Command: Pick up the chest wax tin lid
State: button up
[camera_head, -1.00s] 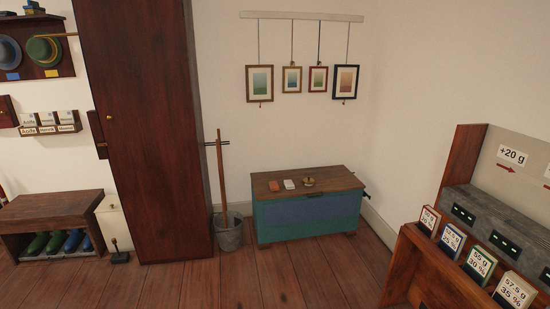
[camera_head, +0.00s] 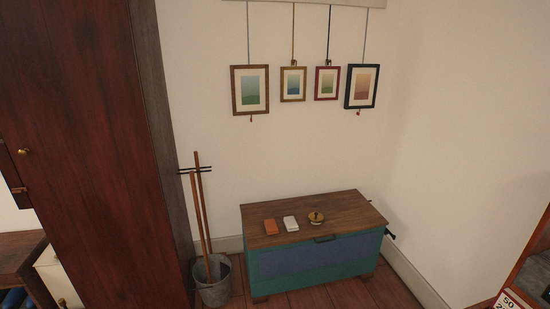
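A small round brass-coloured tin with a knob-like top (camera_head: 316,217) sits on the wooden top of the blue-green chest (camera_head: 347,205). It looks like the wax tin with its lid on, but it is too small to tell lid from base. A white block (camera_head: 291,223) and an orange-brown block (camera_head: 271,227) lie to its left on the same top. My gripper is not in view.
A metal bucket (camera_head: 214,285) with wooden poles (camera_head: 202,215) stands left of the chest, beside a tall dark red cabinet (camera_head: 95,150). Framed pictures (camera_head: 293,84) hang above. Part of a wooden unit (camera_head: 535,275) shows at the lower right.

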aim_at(315, 218)
jog(key=i, duration=1.75)
jog(key=i+u, duration=0.15)
jog(key=i, duration=0.4)
jog(key=i+l+u, duration=0.1)
jog(key=i, duration=0.45)
jog(key=i+l+u, duration=0.15)
jog(key=i, duration=0.45)
jog(key=l, duration=0.1)
